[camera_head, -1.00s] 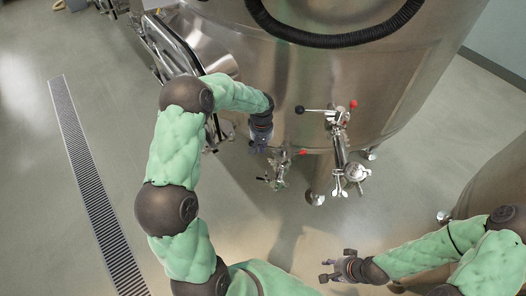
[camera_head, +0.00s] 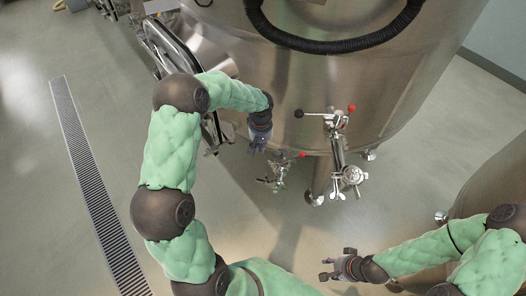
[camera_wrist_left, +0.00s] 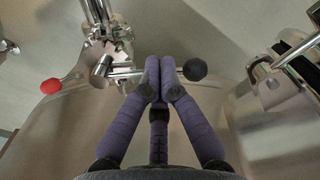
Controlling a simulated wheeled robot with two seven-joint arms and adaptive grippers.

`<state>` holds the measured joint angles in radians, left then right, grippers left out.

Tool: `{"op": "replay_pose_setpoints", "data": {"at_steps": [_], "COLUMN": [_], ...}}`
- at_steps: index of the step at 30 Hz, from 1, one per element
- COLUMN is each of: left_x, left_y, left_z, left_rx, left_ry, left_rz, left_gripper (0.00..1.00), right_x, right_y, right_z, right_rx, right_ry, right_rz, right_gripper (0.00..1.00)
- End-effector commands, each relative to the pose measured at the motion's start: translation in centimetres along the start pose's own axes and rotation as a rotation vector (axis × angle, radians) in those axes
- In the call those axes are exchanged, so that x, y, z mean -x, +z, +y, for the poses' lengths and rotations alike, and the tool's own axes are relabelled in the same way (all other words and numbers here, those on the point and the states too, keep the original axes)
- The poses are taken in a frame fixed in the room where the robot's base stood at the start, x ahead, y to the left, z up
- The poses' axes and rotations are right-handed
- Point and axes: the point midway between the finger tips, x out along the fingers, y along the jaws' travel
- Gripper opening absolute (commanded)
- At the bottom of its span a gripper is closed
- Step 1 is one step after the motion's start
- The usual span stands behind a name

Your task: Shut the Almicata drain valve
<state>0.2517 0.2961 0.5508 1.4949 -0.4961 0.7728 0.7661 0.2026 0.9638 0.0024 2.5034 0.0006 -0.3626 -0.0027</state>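A steel valve low on the vat (camera_head: 390,90) has a red ball knob (camera_head: 302,154) and shows below my left gripper (camera_head: 260,147) in the head view. In the left wrist view a valve has a red ball (camera_wrist_left: 50,86) at left and a rod with a black ball (camera_wrist_left: 195,69). My left gripper's purple fingers (camera_wrist_left: 160,70) are together, overlapping this rod just left of the black ball; whether they touch it is unclear. A second valve (camera_head: 338,120) with black and red balls stands to the right. No label is readable. My right gripper (camera_head: 336,266) is open and empty.
A manway door frame (camera_head: 175,45) juts from the vat at left, and metal fittings (camera_wrist_left: 280,75) show right of the fingers. A black hose (camera_head: 335,45) loops above. Another steel vat (camera_head: 490,180) stands at right. A floor grate (camera_head: 95,190) runs along open floor.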

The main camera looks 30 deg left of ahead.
Motion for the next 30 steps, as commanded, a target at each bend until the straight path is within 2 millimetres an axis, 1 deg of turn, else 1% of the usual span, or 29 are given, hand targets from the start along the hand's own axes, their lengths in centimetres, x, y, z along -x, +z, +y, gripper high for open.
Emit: {"op": "replay_pose_setpoints", "data": {"at_steps": [1, 15, 30], "left_x": [0.7, 4.5, 4.5], "left_y": [0.0, 0.0, 0.0], "left_z": [0.0, 0.0, 0.0], "left_rx": [0.000, 0.000, 0.000], "left_ry": [0.000, 0.000, 0.000], "left_rz": [0.001, 0.000, -0.001], "left_gripper": [0.00, 0.00, 0.00], "right_x": [0.5, 2.8, 2.7], "right_y": [0.0, 0.1, 0.1], "right_z": [-0.2, -1.0, -1.0], "right_rx": [0.000, 0.000, 0.000], "right_ry": [0.000, 0.000, 0.000], "right_rz": [0.000, 0.000, 0.000], "right_gripper": [0.40, 0.40, 0.40]}}
